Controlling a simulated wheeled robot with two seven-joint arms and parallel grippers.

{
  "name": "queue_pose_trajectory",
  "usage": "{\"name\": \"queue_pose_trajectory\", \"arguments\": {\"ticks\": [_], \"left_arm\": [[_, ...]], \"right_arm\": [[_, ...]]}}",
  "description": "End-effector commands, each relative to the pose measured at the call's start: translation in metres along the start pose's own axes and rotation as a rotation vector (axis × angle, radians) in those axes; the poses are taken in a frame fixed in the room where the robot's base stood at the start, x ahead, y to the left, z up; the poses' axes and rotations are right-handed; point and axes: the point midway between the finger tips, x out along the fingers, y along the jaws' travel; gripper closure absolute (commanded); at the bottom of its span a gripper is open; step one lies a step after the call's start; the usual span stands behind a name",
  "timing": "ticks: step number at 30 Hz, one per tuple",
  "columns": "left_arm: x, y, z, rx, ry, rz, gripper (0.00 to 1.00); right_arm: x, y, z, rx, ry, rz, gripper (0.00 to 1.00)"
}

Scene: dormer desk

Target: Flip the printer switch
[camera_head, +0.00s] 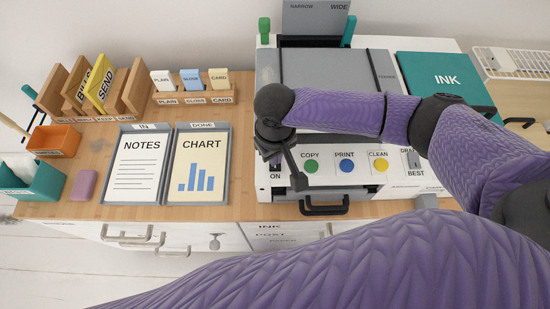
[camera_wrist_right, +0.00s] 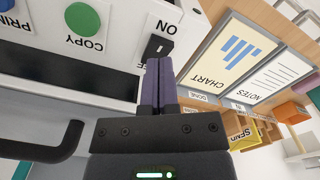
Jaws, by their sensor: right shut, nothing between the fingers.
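The printer (camera_head: 330,70) is a white and grey machine on the wooden desk. Its switch (camera_head: 275,163) is small and black at the left end of the front panel, just above the ON label, partly covered by my right gripper (camera_head: 301,184). In the right wrist view the switch (camera_wrist_right: 157,46) shows beside the upside-down ON label, with the other label partly hidden. My right gripper's closed fingertips (camera_wrist_right: 160,62) are right at the switch; I cannot tell whether they touch it. The gripper is empty. My left gripper is not in view.
Green COPY (camera_head: 311,166), blue PRINT (camera_head: 345,165) and yellow CLEAN (camera_head: 379,164) buttons sit right of the switch. A dark drawer handle (camera_head: 324,206) juts out below. The CHART tray (camera_head: 197,198) lies close on the left. My purple arm fills the lower foreground.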

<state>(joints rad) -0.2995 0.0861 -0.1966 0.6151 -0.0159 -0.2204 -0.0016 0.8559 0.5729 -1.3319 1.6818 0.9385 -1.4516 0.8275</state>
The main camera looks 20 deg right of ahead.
Motion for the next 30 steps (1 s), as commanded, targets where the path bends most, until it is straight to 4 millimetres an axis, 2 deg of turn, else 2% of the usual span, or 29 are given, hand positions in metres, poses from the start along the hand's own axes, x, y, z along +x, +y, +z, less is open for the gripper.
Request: {"name": "queue_pose_trajectory", "arguments": {"ticks": [30], "left_arm": [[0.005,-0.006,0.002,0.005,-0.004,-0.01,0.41]], "right_arm": [[0.011,0.0,0.0,0.0,0.0,-0.001,1.0]]}}
